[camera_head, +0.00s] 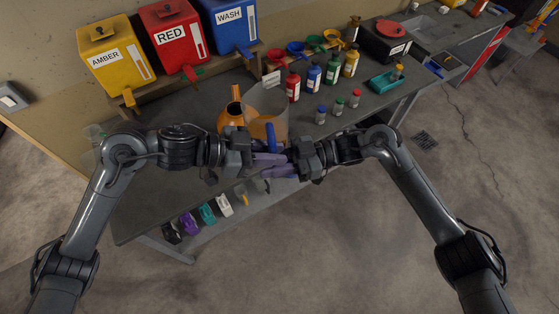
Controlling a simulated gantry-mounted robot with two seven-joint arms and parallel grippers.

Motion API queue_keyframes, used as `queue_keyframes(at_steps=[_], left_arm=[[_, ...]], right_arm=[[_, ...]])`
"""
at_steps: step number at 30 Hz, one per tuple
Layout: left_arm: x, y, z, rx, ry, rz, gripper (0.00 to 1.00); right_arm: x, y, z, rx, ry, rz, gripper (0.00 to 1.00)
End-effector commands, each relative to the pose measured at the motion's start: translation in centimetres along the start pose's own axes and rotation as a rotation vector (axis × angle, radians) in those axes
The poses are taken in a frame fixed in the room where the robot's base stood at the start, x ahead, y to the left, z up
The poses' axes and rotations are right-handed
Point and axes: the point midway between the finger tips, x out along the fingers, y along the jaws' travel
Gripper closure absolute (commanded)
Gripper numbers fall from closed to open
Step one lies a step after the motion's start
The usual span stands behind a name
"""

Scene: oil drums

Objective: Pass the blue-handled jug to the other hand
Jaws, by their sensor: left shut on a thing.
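The clear jug (266,100) with a blue handle (271,136) is held up in front of the bench, and its blue handle faces me. My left gripper (268,159) is shut on the jug at its handle side. My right gripper (284,170) is close beside it, coming in from the right just below the handle. The purple fingers of the two grippers overlap in this view, so I cannot tell whether the right one touches the handle or is open or shut.
An orange can (231,117) stands behind the jug. Yellow (112,58), red (172,40) and blue (229,26) drums sit on a rack. Several colored bottles (314,76) stand to the right, near a teal tray (383,82). Several clips (207,212) lie on the lower shelf.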

Motion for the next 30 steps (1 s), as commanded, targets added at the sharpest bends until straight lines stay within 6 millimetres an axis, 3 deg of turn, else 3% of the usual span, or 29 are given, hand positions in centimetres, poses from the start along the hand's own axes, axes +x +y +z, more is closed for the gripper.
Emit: queue_keyframes(at_steps=[8,13,20,21,26,30], left_arm=[[-0.06,-0.04,-0.29,0.004,0.006,-0.002,1.0],[-0.06,-0.03,-0.3,0.005,0.006,-0.001,1.0],[-0.05,0.01,-0.32,0.005,0.006,0.0,1.0],[-0.06,0.01,-0.33,0.005,0.006,0.0,0.74],[-0.04,0.01,-0.23,0.003,0.004,0.0,0.49],[-0.03,-0.01,-0.14,0.002,0.002,-0.001,0.49]], right_arm=[[0.1,-0.02,0.03,0.001,0.0,0.0,0.73],[0.09,-0.01,0.04,0.001,-0.001,0.0,0.99],[0.06,0.01,0.06,0.001,-0.001,0.001,1.0],[0.07,0.06,-0.16,-0.004,0.001,0.001,1.0],[0.07,0.05,-0.17,-0.005,0.002,0.001,1.0],[0.08,0.03,-0.19,-0.005,0.002,0.0,1.0]])
